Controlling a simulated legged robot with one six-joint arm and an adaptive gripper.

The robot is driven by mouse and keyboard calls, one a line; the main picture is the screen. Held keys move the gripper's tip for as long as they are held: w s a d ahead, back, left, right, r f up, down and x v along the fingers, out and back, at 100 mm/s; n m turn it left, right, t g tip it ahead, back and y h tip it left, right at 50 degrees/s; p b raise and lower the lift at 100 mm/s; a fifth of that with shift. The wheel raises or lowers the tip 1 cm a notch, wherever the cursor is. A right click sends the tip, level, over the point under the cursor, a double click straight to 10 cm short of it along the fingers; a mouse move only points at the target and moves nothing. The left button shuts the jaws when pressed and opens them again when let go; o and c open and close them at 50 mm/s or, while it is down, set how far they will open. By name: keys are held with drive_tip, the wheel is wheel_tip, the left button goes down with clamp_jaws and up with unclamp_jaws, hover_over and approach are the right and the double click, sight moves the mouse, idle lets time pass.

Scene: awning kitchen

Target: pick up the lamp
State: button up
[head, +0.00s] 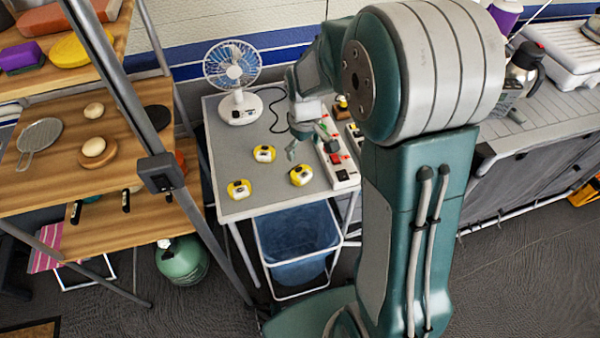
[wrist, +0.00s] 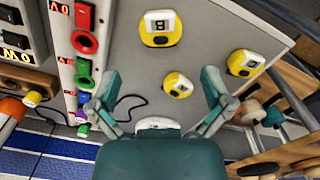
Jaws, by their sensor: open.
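Three small yellow and white units lie apart on the grey table; I cannot tell whether one of them is the lamp. One is near the table's middle (head: 264,153), one at the left front (head: 239,189) and one at the right (head: 301,175). In the wrist view they show as the lower unit (wrist: 178,86), the right unit (wrist: 245,63) and the top unit (wrist: 160,30). My gripper (head: 306,143) is open and empty above the table. In the wrist view its fingers (wrist: 160,76) are spread, with the lower unit appearing between them.
A white fan (head: 238,112) with a black cable stands at the table's back left. A white strip (head: 341,172) with red and green parts lies along the right. Wooden shelves (head: 95,160) stand left, and a blue bin (head: 300,240) below the table.

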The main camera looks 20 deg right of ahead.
sight(301, 172)
wheel_tip(301, 172, down, 6)
drive_tip(key=shift+a+r, duration=0.1)
drive_tip(key=shift+r, duration=0.15)
drive_tip(key=f, duration=0.5)
drive_tip(key=shift+w+f, duration=0.1)
drive_tip(key=shift+w, duration=0.25)
drive_tip(key=shift+c, duration=0.3)
drive_tip(key=c, duration=0.7)
